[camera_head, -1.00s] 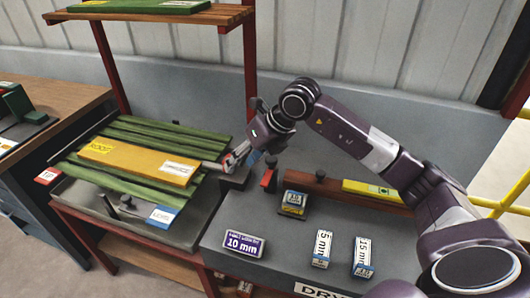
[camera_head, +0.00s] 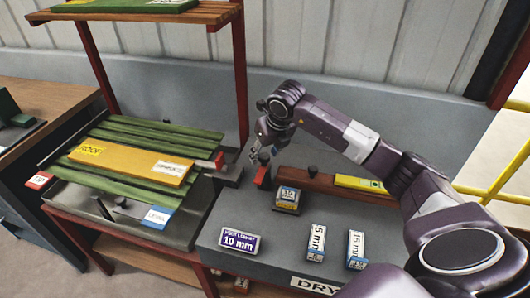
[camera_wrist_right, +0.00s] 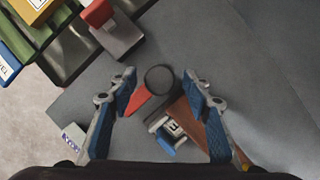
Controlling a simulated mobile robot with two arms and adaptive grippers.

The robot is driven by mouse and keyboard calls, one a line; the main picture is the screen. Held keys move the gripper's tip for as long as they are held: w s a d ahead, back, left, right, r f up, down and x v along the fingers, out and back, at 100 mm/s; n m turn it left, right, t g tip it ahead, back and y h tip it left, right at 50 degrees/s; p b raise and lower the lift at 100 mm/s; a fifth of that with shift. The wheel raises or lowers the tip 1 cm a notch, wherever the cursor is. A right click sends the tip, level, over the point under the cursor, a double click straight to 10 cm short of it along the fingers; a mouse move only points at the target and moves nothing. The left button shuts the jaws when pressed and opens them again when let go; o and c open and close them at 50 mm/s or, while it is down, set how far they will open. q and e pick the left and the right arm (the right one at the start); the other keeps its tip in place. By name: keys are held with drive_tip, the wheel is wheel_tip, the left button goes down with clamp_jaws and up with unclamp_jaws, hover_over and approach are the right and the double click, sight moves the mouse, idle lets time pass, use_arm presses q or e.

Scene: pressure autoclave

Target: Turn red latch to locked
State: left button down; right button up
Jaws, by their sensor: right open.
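A red latch piece (camera_head: 219,160) sits at the right end of the yellow board, by a dark grey block; it also shows at the top left of the right wrist view (camera_wrist_right: 98,14). A second red piece (camera_head: 262,177) stands on the grey worktop beside the brown bar. In the right wrist view this red piece (camera_wrist_right: 138,100) lies beside a dark round knob (camera_wrist_right: 160,78). My right gripper (camera_head: 263,154) is open and empty, above the second red piece; its fingers (camera_wrist_right: 158,88) are either side of the knob in that picture. My left gripper is out of view.
The yellow board (camera_head: 130,164) lies on green slats left of the worktop. A brown bar (camera_head: 320,183) with a yellow label is at right. Small boxes (camera_head: 287,198), (camera_head: 316,242) and a 10 mm sign (camera_head: 239,241) stand in front. A shelf post (camera_head: 242,80) rises behind.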

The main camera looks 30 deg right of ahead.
clamp_jaws()
idle(0.3)
